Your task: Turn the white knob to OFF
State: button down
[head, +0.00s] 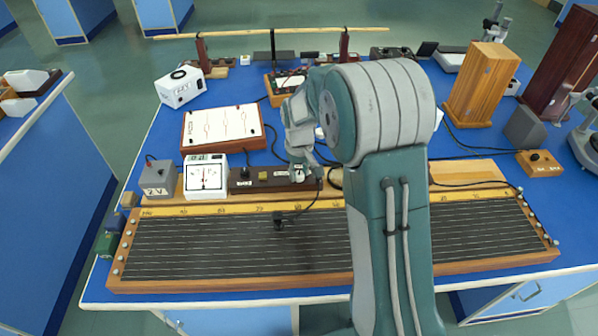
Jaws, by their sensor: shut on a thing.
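The white knob (298,175) sits on top of a long dark brown box (262,181) on the blue bench. My gripper (299,166) points down over the right part of this box. It is shut on the white knob, which shows only in part between and below the fingers. A small black knob or switch stands at the left end of the box. Small labels show on the box, but the knob's pointer and the OFF mark are too small to read. My arm hides part of the bench to the right of the box.
A white analog meter (205,178) and a grey box (157,178) stand left of the brown box. A long wire board with a yellow scale (200,245) lies in front. A white-topped panel (223,126) lies behind. Black cables run close to my gripper.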

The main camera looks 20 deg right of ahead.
aim_at(298, 173)
jog(key=shift+f+n, duration=0.1)
jog(key=shift+n, duration=0.9)
jog(key=shift+c, duration=1.9)
grip_release()
notch_tip(298, 173, up, 12)
